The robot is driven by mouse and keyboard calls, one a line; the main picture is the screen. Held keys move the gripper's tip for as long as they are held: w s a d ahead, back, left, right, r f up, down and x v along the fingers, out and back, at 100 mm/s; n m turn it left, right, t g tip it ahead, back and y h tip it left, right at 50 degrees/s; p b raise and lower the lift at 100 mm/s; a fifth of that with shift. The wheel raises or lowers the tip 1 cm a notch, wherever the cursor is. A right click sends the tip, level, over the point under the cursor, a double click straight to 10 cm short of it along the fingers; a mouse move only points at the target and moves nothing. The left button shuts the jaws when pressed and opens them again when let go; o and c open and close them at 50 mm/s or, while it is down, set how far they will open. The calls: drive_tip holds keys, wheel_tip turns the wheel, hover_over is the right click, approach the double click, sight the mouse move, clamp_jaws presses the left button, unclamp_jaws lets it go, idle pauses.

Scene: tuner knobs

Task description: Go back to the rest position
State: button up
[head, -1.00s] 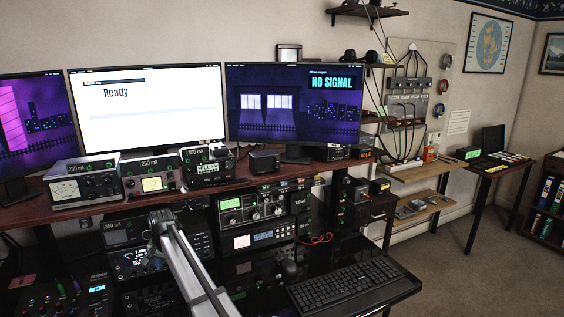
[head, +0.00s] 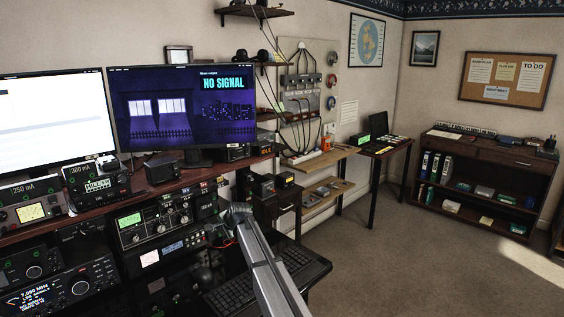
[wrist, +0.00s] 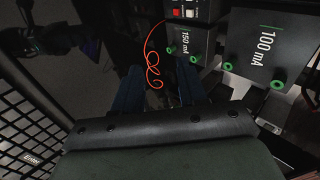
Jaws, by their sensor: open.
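My arm reaches forward from the bottom of the head view. Its end, my gripper (head: 238,214), appears in front of the right side of the middle radio (head: 157,219), over the desk near the keyboard. In the wrist view my gripper (wrist: 160,88) shows two dark fingers spread apart with nothing between them. Past them lies a loose orange cable (wrist: 152,65). The radio has a green-lit display and several knobs. Another radio (head: 68,290) with a lit frequency display is at the lower left.
A keyboard (head: 232,297) lies on the black desk below the arm. In the wrist view boxes marked 150 mA (wrist: 190,42) and 100 mA (wrist: 268,48) stand ahead. Monitors (head: 180,105) stand on the upper shelf. Open carpet (head: 430,255) is at the right.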

drive_tip(key=w+d+r+m+t, duration=0.1)
drive_tip(key=w+d+m, duration=0.15)
drive_tip(key=d, duration=0.75)
drive_tip(key=w+d+r+m+t, duration=0.1)
drive_tip(key=w+d+m+t, duration=0.15)
drive_tip(key=d, duration=0.75)
drive_tip(key=s+d+m+t+h, duration=0.25)
drive_tip(key=d+m+h, duration=0.4)
drive_tip(key=d, duration=2.65)
drive_tip(key=s+a+f+n+g+y, duration=0.1)
drive_tip(key=s+a+f+n+g, duration=0.2)
drive_tip(key=s+f, duration=0.75)
drive_tip(key=s+a+f+n+g+y, duration=0.1)
drive_tip(key=s+a+f+n+g, duration=0.2)
drive_tip(key=s+f, duration=0.8)
drive_tip(key=s+a+f+n+g+y, duration=0.1)
drive_tip(key=s+a+f+n+g, duration=0.2)
drive_tip(key=s+f, duration=0.85)
drive_tip(key=s+a+f+n+g, duration=0.2)
drive_tip(key=s+f, duration=0.5)
drive_tip(key=s+a+f+n+g, duration=0.2)
drive_tip(key=s+f+n, duration=0.1)
drive_tip(key=s+f, duration=0.4)
drive_tip(key=s+f+n+g+h, duration=0.1)
drive_tip(key=s+n+g, duration=0.5)
drive_tip(key=s, duration=1.9)
drive_tip(key=shift+s+a+f+n+h, duration=0.15)
drive_tip(key=shift+f+n+h, duration=0.05)
drive_tip(key=shift+n+h, duration=0.15)
